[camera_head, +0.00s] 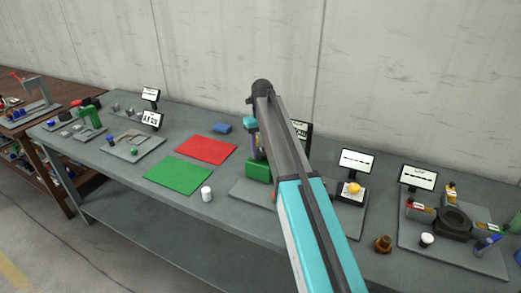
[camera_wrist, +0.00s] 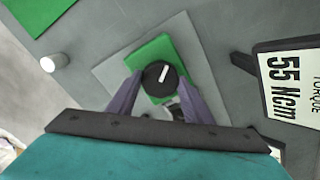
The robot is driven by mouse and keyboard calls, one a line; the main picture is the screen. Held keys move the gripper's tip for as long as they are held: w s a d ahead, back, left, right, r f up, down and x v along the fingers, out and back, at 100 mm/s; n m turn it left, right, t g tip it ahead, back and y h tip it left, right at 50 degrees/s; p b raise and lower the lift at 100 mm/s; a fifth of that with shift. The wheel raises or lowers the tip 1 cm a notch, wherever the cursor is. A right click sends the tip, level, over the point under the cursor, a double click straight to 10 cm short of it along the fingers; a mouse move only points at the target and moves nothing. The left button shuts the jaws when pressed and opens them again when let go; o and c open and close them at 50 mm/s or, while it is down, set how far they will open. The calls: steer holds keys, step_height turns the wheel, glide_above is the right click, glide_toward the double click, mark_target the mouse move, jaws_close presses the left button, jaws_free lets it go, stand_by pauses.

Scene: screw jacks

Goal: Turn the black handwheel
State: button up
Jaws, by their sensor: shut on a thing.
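The black handwheel (camera_wrist: 160,75), round with a white mark on its top, sits over a green block (camera_wrist: 151,51) on a grey plate (camera_wrist: 112,72) in the wrist view. My gripper (camera_wrist: 160,78) has its two fingers on either side of the wheel, shut on it. In the head view my gripper (camera_head: 256,148) points down just above the green block (camera_head: 258,169). My arm hides part of the plate there, and I cannot make out the wheel. A display (camera_wrist: 292,80) beside the plate reads torque 55 Ncm.
A white cylinder (camera_head: 207,194) stands left of the plate. A green mat (camera_head: 178,170) and a red mat (camera_head: 207,149) lie farther left. A yellow-knobbed device (camera_head: 353,189) and a black clamp-like fixture (camera_head: 452,222) are to the right. A wall (camera_head: 400,80) stands behind.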

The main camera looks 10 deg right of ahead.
mark_target(261, 151)
steer(key=shift+w+a+r, duration=0.1)
steer(key=shift+w+r, duration=0.1)
steer(key=shift+w, duration=0.05)
steer(key=o, duration=1)
steer(key=shift+o, duration=0.3)
steer(key=shift+f, duration=0.1)
steer(key=shift+s, duration=0.1)
step_height(261, 151, up, 14)
steer(key=b, duration=0.3)
steer(key=shift+f, duration=0.1)
